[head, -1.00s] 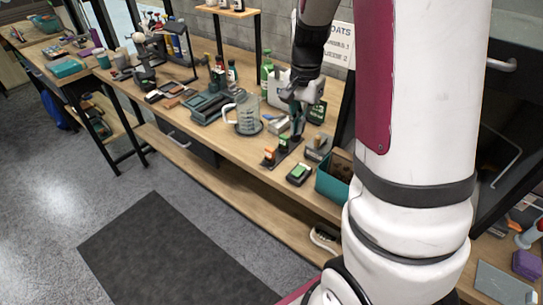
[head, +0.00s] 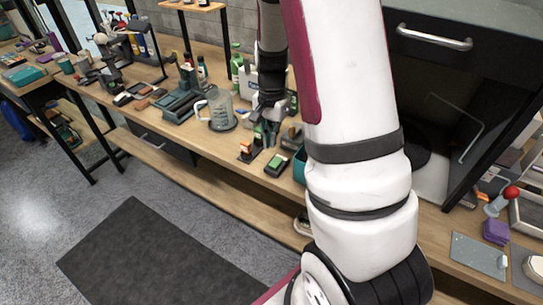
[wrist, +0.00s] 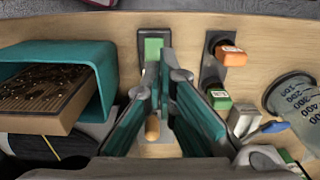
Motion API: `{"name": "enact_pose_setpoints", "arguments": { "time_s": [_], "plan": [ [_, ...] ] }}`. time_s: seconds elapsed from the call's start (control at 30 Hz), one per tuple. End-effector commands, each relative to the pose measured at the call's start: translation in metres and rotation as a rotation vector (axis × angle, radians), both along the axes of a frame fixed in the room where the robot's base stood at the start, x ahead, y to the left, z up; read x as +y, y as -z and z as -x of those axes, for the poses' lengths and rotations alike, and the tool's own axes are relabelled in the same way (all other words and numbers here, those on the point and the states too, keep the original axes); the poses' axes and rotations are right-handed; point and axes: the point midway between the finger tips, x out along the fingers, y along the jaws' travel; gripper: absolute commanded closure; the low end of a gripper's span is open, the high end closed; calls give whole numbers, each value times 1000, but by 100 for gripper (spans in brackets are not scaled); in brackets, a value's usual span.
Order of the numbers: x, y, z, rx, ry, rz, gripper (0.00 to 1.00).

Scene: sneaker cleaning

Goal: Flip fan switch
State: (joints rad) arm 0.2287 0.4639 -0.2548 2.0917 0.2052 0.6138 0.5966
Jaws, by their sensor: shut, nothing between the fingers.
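No fan is clear in view, and I cannot tell for sure which part is its switch. A dark block with a green top (head: 277,165) lies near the bench's front edge; it also shows in the wrist view (wrist: 153,48), just beyond my fingertips. Beside it is a dark plate with an orange-topped piece (wrist: 231,55) and a green-topped piece (wrist: 218,99). My gripper (head: 265,139) is shut and empty, pointing down over the bench close to these pieces. Its teal finger pads (wrist: 168,70) meet towards the tips in the wrist view. A tan peg end (wrist: 152,128) shows between the fingers' bases.
A clear measuring jug (head: 221,112) stands left of my gripper. A teal bin with a brown brush-like block (wrist: 45,95) is close on the other side. Green bottles (head: 237,68) stand behind. The floor mat (head: 150,265) in front is clear.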

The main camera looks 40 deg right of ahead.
Motion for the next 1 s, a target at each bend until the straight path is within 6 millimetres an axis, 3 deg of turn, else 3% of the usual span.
{"name": "enact_pose_setpoints", "arguments": {
  "time_s": [0.2, 0.4, 1.0],
  "plan": [
    [0, 42, 2, 4, 2, -2, 100],
    [0, 65, 1, 2, -1, 0, 100],
    [3, 81, 1, 1, 0, -1, 100]
  ]
}}
